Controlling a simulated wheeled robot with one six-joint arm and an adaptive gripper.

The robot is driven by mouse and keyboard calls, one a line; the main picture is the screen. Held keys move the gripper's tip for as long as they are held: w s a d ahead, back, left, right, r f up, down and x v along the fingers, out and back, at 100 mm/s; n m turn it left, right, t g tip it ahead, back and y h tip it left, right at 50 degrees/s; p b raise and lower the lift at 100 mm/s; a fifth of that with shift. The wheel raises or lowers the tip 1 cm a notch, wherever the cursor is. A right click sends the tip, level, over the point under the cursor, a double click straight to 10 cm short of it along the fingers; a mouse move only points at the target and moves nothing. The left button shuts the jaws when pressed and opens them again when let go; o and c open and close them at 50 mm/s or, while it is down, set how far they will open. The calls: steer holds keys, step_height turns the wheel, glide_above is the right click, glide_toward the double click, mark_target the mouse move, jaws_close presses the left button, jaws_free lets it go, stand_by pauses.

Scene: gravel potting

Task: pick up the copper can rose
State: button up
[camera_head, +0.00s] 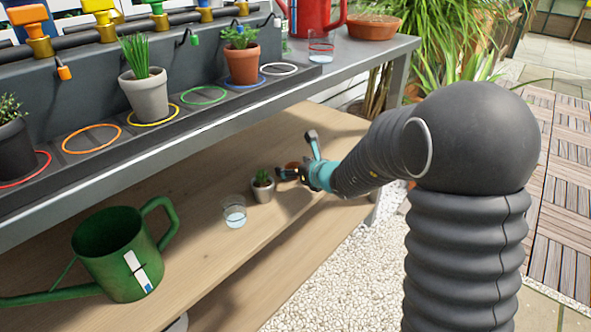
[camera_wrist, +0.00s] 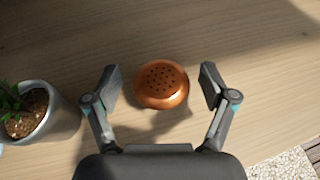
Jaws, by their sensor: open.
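The copper can rose (camera_wrist: 161,85) is a round copper piece with a face full of small dark holes. In the wrist view it lies on the wooden lower shelf, between the fingertips of my gripper (camera_wrist: 160,88). The two fingers are spread wide on its left and right, with a gap on each side. In the head view a bit of the copper rose (camera_head: 292,165) shows behind my gripper (camera_head: 291,173), which mostly hides it.
A small potted plant (camera_head: 262,186) stands just left of my gripper, and also shows in the wrist view (camera_wrist: 40,112). A glass of water (camera_head: 235,212) and a green watering can (camera_head: 118,250) stand further left. The grey bench top (camera_head: 330,85) overhangs the shelf.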

steer(key=shift+c, duration=0.3)
steer(key=c, duration=1.2)
steer(key=shift+o, duration=0.2)
steer(key=shift+r, duration=0.1)
